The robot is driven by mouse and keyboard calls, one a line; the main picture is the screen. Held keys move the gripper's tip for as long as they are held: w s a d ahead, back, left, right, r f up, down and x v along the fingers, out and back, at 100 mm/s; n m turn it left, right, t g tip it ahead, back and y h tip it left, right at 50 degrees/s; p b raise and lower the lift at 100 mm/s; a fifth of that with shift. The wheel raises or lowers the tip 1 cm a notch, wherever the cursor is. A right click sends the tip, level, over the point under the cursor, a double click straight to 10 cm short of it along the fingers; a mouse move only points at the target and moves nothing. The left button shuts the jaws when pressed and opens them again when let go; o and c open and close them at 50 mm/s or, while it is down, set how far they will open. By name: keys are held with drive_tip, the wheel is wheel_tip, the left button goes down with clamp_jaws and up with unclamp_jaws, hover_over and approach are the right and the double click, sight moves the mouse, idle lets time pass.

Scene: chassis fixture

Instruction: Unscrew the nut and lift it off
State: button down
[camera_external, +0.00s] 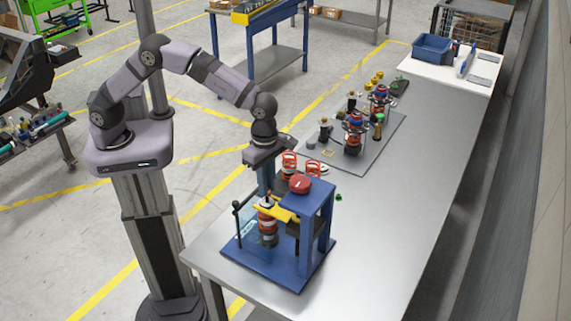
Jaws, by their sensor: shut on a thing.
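My gripper (267,192) points straight down over the blue chassis fixture (258,262) at the near end of the steel table. It is shut on the nut, which is too small and too covered by the fingers to make out. Below the fingers a strut with red and dark bands (268,230) stands upright in the fixture. A yellow plate (276,208) lies across its upper part. I cannot tell whether the nut still sits on a thread.
The fixture's blue frame with a red knob (300,183) rises just right of my gripper. Red coil springs (289,163) stand behind it. A grey mat (350,148) with several strut parts lies farther back. The table's right side (400,220) is clear.

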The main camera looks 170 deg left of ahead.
drive_tip(key=shift+r, duration=0.2)
idle(0.3)
drive_tip(key=shift+r, duration=1.2)
